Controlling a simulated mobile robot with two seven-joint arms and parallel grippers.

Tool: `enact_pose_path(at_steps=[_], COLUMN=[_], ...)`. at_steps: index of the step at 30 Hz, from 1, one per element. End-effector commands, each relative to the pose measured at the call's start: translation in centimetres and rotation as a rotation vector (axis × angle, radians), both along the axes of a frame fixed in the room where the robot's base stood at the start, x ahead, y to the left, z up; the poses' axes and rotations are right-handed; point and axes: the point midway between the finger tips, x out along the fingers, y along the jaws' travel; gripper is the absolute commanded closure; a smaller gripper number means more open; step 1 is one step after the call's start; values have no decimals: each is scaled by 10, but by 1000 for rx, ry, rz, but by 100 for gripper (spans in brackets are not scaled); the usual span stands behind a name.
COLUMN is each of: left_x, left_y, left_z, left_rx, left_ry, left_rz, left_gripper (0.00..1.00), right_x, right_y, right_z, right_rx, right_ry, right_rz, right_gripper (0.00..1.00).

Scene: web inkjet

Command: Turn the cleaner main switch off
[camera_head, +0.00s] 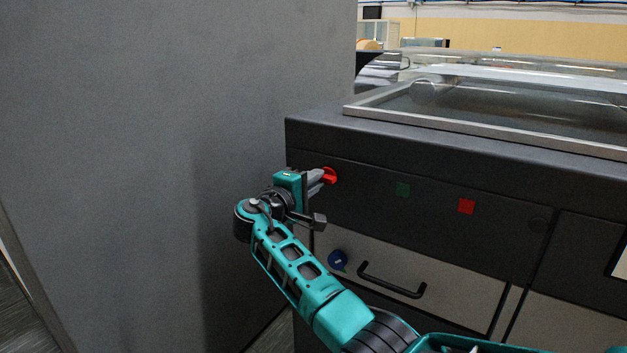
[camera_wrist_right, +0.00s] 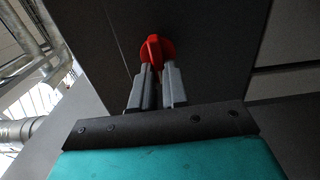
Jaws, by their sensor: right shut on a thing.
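The red rotary main switch (camera_head: 331,175) sits on the dark front panel of the cleaner (camera_head: 440,178), near its upper left corner. My right gripper (camera_head: 322,177) is at the switch, with its grey fingers reaching the red knob. In the right wrist view, the red switch (camera_wrist_right: 155,48) stands between the tips of the two grey fingers (camera_wrist_right: 157,72), which are shut on its raised handle. The fingers hide part of the switch in the head view. My left gripper is not in view.
A large grey wall (camera_head: 170,110) stands close on the left.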

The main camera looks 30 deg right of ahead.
Motion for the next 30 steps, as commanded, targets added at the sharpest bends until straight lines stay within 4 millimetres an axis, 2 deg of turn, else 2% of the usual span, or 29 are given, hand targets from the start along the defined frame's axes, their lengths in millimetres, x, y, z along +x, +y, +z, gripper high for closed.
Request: enact_pose_path(at_steps=[5,6,14,23,26,30], left_x=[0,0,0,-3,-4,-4], left_y=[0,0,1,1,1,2], left_z=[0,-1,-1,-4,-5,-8], left_rx=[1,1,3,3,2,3], left_ry=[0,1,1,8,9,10], left_rz=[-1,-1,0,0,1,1], left_gripper=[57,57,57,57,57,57], right_x=[0,0,0,-2,-8,-22], right_y=[1,1,0,4,15,40], right_z=[0,-1,0,-1,-2,-2], right_rx=[-3,-3,-1,0,1,2], right_ry=[4,4,2,0,1,0], right_rz=[2,2,1,2,3,6], right_gripper=[100,84,61,61,61,61])
